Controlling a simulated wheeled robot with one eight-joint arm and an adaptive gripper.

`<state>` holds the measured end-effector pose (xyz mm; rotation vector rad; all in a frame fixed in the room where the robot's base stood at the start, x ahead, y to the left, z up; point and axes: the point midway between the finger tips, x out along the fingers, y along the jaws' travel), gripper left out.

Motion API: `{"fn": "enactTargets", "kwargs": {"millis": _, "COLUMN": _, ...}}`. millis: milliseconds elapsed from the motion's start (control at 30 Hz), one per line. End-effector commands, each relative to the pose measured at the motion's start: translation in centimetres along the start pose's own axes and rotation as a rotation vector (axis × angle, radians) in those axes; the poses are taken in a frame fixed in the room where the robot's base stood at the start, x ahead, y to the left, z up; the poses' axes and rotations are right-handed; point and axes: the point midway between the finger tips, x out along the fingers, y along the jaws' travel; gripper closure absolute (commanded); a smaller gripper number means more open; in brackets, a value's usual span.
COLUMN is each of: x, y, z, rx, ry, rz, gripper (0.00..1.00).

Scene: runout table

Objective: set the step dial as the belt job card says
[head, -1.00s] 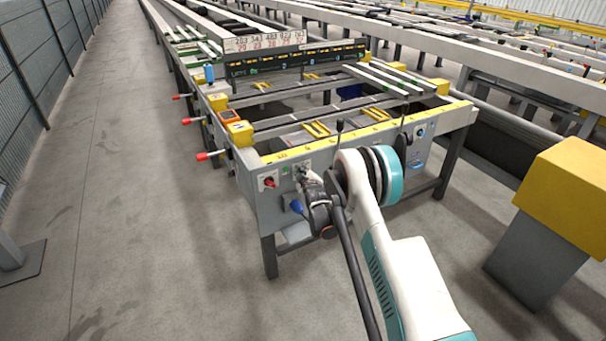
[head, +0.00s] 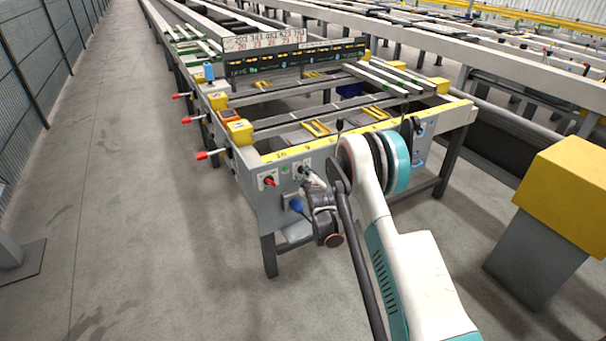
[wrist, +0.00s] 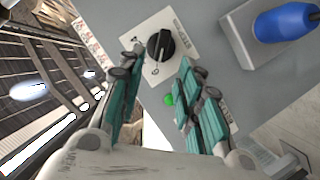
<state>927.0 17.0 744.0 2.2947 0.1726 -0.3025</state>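The step dial (wrist: 161,45) is a black round knob on a white plate with printed marks, too small to read. In the head view it is mostly hidden by my gripper (head: 309,181), at the table's end panel. In the wrist view my gripper (wrist: 160,72) has its two teal fingers spread apart with nothing between them. The dial lies just beyond the fingertips, and I see no clear contact. The belt job card cannot be told for certain; a white board of numbers (head: 265,42) stands above a dark display (head: 295,61).
A green button (wrist: 168,99) sits below the dial. A blue part (wrist: 288,21) juts from a grey mount to its right. A red switch (head: 269,181) is left on the same panel. Red-tipped handles (head: 203,155) stick out at left. A yellow-topped post (head: 565,180) stands right.

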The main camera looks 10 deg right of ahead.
Motion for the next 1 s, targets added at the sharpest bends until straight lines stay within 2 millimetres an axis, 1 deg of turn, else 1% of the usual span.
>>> {"fn": "enactTargets", "kwargs": {"millis": 33, "x": -1.2, "y": 0.0, "z": 0.0, "rx": 0.000, "ry": 0.000, "rz": 0.000, "gripper": 0.68}}
{"fn": "enactTargets", "kwargs": {"millis": 200, "x": -4.4, "y": 0.0, "z": 0.0, "rx": 0.000, "ry": 0.000, "rz": 0.000, "gripper": 0.68}}
{"fn": "enactTargets", "kwargs": {"millis": 300, "x": -5.9, "y": 0.0, "z": 0.0, "rx": 0.000, "ry": 0.000, "rz": 0.000, "gripper": 0.68}}
{"fn": "enactTargets", "kwargs": {"millis": 400, "x": -6.8, "y": 0.0, "z": 0.0, "rx": 0.000, "ry": 0.000, "rz": 0.000, "gripper": 0.68}}
{"fn": "enactTargets", "kwargs": {"millis": 567, "x": -7.4, "y": 0.0, "z": 0.0, "rx": 0.000, "ry": 0.000, "rz": 0.000, "gripper": 0.68}}
{"fn": "enactTargets", "kwargs": {"millis": 1000, "x": -7.5, "y": 0.1, "z": -0.1, "rx": 0.002, "ry": -0.001, "rz": -0.001, "gripper": 0.68}}
